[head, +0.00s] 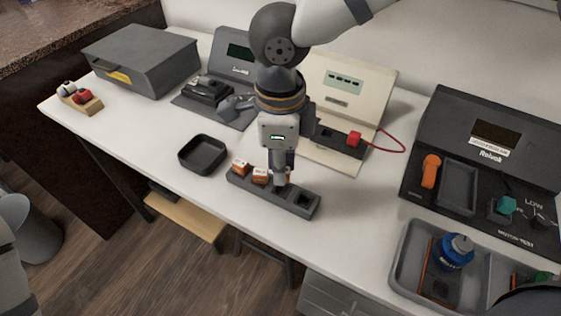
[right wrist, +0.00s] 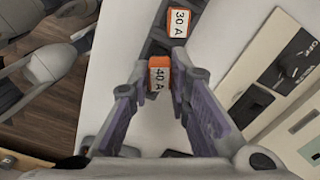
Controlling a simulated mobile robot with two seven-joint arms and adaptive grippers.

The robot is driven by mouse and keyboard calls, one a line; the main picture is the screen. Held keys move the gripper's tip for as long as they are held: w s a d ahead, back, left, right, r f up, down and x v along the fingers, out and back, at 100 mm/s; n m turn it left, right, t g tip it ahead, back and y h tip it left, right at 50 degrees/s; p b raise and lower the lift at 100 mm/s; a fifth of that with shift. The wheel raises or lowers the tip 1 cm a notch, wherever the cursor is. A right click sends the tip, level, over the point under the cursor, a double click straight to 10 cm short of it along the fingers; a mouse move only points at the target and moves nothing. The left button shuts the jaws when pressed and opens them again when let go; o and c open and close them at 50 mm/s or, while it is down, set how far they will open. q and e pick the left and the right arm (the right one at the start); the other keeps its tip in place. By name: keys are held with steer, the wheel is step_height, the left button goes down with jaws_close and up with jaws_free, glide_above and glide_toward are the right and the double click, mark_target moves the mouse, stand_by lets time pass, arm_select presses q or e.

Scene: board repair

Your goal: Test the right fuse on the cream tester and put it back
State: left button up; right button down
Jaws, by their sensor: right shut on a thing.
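My right gripper (head: 279,182) points down over the dark fuse rack (head: 313,208) in the head view. In the right wrist view its fingers (right wrist: 160,82) are shut on an orange fuse marked 40 A (right wrist: 158,75). The fuse is at the rack; I cannot tell how deep it sits. A 30 A fuse (right wrist: 178,22) stands farther along the rack. Two orange fuses (head: 240,167) (head: 260,175) show left of the fingers in the head view. The rack's right-end socket (head: 303,198) looks empty. The cream tester (head: 352,85) stands behind, with a red plug-like part (head: 354,138) and red lead.
A small black tray (head: 203,154) lies left of the rack. A grey box (head: 142,60) and a dark instrument (head: 232,62) stand behind. The dark Relvolt unit (head: 485,160) and a grey tray (head: 403,262) with a blue-topped part occupy the right. The table's front edge is close to the rack.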

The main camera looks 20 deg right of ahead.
steer(key=shift+f, duration=1.7)
stand_by(2.2)
steer(key=c, duration=1.1)
jaws_free()
steer(key=shift+r+p, duration=0.1)
steer(key=shift+p, duration=0.2)
steer(key=shift+r, duration=4.4)
